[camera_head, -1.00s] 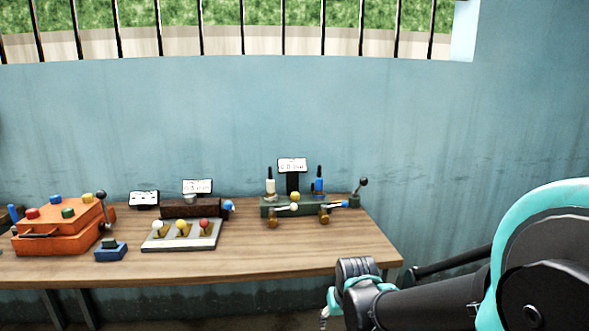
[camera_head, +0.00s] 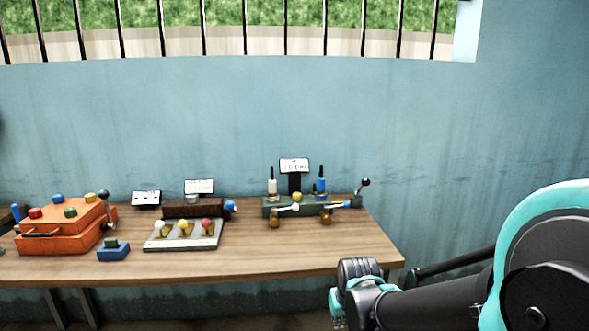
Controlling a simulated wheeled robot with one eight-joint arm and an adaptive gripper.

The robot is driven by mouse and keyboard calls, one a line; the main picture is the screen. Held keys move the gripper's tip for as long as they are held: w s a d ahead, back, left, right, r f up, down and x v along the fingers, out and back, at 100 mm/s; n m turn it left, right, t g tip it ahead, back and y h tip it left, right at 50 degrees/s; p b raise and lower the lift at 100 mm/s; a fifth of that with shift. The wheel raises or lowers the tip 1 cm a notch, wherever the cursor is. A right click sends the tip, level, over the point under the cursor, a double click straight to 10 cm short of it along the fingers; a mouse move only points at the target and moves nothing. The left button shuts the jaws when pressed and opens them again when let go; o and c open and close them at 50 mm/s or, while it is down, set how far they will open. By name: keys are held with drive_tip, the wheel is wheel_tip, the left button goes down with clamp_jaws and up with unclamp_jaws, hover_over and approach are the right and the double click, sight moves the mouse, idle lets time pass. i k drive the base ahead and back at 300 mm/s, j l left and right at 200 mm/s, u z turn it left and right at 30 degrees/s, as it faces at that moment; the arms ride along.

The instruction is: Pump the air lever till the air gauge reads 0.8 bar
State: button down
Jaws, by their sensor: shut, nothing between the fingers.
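A white gauge card (camera_head: 294,166) on a dark post stands at the back of the green manifold block (camera_head: 270,208). Its small text looks like 0.0 bar, but it is blurred. A lever with a black ball knob (camera_head: 365,182) stands at the block's right end, leaning up and right. My gripper (camera_head: 338,309) is low in the picture, in front of the table's right edge and well apart from the lever. It is shut and empty, and its fingertips are hard to make out.
The wooden table (camera_head: 250,262) also holds an orange case (camera_head: 62,243) with a black-knobbed lever, a blue block (camera_head: 113,253) and a pale panel (camera_head: 183,240) with coloured knobs. Two bottles, one white-labelled (camera_head: 272,186) and one blue-labelled (camera_head: 320,185), stand on the green block.

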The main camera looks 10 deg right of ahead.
sight(366, 182)
drive_tip(key=j+z, duration=0.1)
drive_tip(key=z, duration=1.1)
drive_tip(key=j, duration=0.95)
drive_tip(key=k+j, duration=0.15)
drive_tip(key=j, duration=0.75)
